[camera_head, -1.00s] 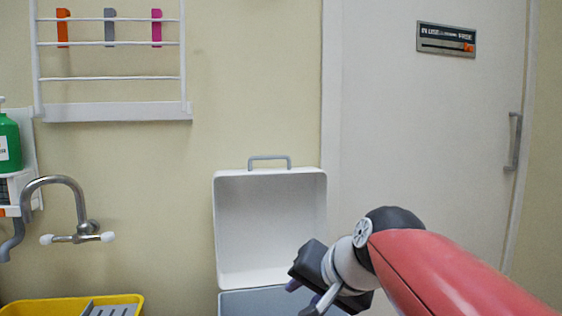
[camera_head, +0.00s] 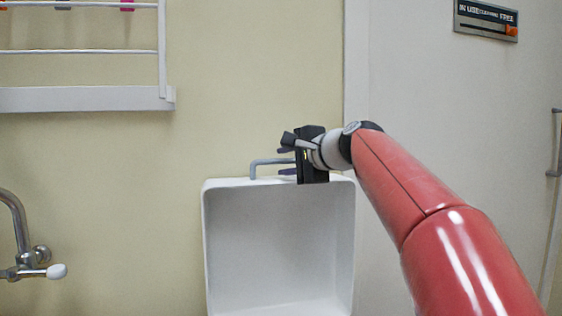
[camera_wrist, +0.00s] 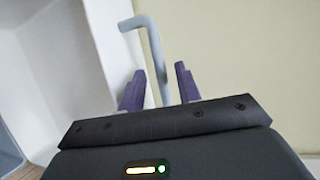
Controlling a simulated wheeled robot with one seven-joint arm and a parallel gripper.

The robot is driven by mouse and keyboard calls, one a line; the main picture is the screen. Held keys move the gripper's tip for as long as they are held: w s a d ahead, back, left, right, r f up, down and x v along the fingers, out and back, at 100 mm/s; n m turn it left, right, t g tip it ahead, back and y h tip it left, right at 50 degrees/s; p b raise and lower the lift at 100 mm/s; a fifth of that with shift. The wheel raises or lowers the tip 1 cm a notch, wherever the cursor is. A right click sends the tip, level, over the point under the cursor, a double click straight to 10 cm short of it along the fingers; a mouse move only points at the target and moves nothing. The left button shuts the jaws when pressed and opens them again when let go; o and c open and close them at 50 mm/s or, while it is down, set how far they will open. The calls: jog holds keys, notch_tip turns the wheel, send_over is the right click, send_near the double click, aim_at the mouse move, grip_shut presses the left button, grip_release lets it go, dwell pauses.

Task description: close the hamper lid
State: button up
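The hamper lid (camera_head: 280,245) stands raised, upright against the wall, its white hollow inside facing me in the head view. Its grey bar handle (camera_head: 267,162) sticks up from the lid's top edge. My gripper (camera_head: 286,161) is at the right part of this handle. In the wrist view the handle (camera_wrist: 155,55) runs between the two purple fingers of my gripper (camera_wrist: 160,80), with a gap showing beside the right finger. The fingers are open around the bar. The hamper body is out of the head view, below the lid.
A white wall rack (camera_head: 85,99) hangs at the upper left. A tap (camera_head: 30,262) juts from the wall at lower left. A door (camera_head: 440,120) with a sliding sign (camera_head: 486,18) is behind my arm. The wall between rack and lid is clear.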

jog(key=shift+x, duration=1.35)
grip_shut()
